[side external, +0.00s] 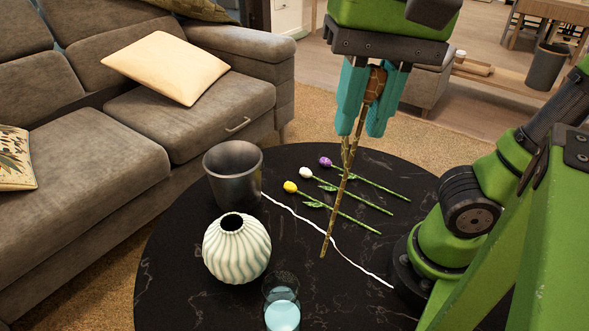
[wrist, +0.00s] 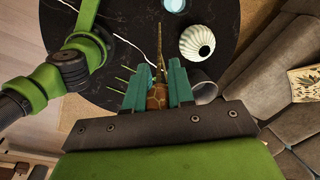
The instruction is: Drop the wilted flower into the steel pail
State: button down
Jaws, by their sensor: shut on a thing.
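My gripper (side external: 361,108) is shut on the wilted flower and holds it above the table, upright with a slight tilt. The flower's brown stem (side external: 338,210) hangs down, and its brown head (side external: 375,84) sits between the teal fingers. In the wrist view the flower (wrist: 158,60) shows between the fingers of my gripper (wrist: 158,80). The steel pail (side external: 233,172) stands on the table, left of and apart from the flower. In the wrist view the pail (wrist: 205,90) is partly hidden beside the right finger.
Three fresh flowers, yellow (side external: 290,187), white (side external: 306,173) and purple (side external: 325,162), lie on the round black table (side external: 180,265). A ribbed vase (side external: 237,250) stands in front of the pail. A glass of blue liquid (side external: 282,308) is near the front edge.

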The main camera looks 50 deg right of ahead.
jog(key=w+d+n, duration=0.2)
jog(key=w, duration=1.8)
jog(key=w+d+f+m, duration=0.2)
jog(key=w+d+f, duration=0.7)
jog(key=w+d, duration=0.4)
jog(key=shift+a+f, duration=0.1)
jog(key=shift+f, duration=2.55)
jog(key=c, duration=0.9)
grip_release()
